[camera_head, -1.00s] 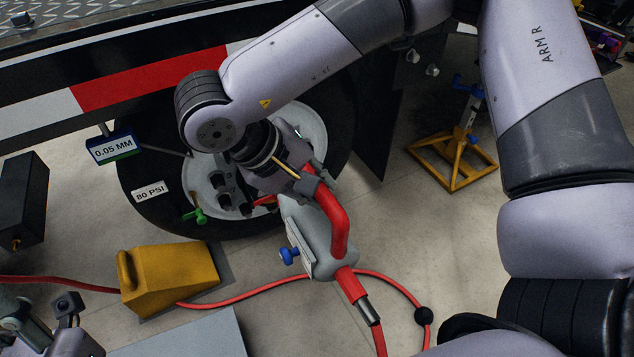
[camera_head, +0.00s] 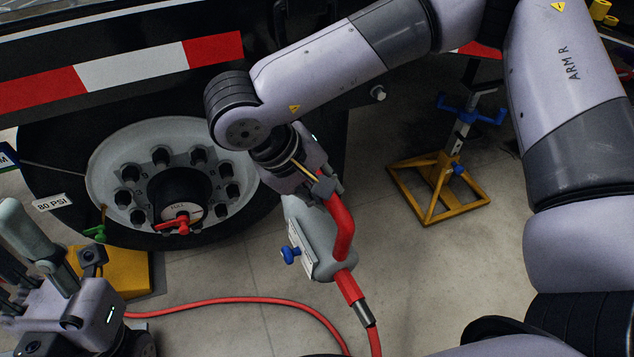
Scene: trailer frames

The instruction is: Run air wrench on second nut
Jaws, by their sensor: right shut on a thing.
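The wheel (camera_head: 105,165) stands under the trailer edge, with a pale rim and a ring of several dark nuts (camera_head: 161,156) around a dark hub (camera_head: 180,195). My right gripper (camera_head: 318,183) is shut on the air wrench (camera_head: 318,240), a grey tool with a red handle and a blue knob. The wrench is right of the wheel, apart from the nuts in the picture. Its front end is hidden behind my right gripper and wrist. My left gripper (camera_head: 65,300) is at the lower left, partly cut off; its jaw opening cannot be made out.
A red hose (camera_head: 240,300) runs over the floor. A yellow chock (camera_head: 122,272) sits by the tyre. A red key-like piece (camera_head: 178,224) is on the hub and a green one (camera_head: 95,233) hangs left of it. A yellow-based jack stand (camera_head: 440,185) is at right.

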